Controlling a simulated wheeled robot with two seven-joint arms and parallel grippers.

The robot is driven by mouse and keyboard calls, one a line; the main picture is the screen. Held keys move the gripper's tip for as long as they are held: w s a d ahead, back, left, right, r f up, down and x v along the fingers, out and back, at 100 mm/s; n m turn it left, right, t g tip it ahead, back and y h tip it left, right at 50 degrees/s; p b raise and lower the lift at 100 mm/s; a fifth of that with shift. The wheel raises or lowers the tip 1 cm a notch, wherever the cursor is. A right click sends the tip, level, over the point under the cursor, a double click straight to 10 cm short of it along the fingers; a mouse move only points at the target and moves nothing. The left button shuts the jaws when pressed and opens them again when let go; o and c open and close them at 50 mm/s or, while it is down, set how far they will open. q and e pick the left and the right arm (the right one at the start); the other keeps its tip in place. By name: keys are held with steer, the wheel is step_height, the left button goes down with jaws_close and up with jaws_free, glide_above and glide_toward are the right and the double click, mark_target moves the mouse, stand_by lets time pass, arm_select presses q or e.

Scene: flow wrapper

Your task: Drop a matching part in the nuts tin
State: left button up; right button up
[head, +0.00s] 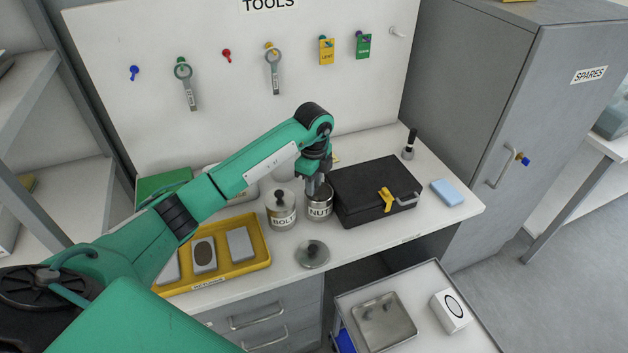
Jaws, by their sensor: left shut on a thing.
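My left gripper (317,190) points down at the mouth of this tin. It is shut on a small part that the fingers and tin hide, so I cannot tell its kind. The bolts tin (282,216) stands just left with a knobbed lid on. A loose round metal lid (312,256) lies on the bench in front. My right gripper is not in view.
A black case (365,207) with a yellow latch stands close right of the nuts tin. A yellow tray (262,262) holds several grey blocks at left. A blue block (447,193) lies at right. A trolley (462,343) with a metal dish (384,326) stands in front.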

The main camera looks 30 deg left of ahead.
arm_select(q)
steer(key=o, duration=1)
steer(key=shift+o, duration=0.2)
steer(key=shift+r, duration=0.1)
step_height(320, 180, up, 14)
steer(key=b, duration=0.1)
steer(key=shift+f, duration=0.2)
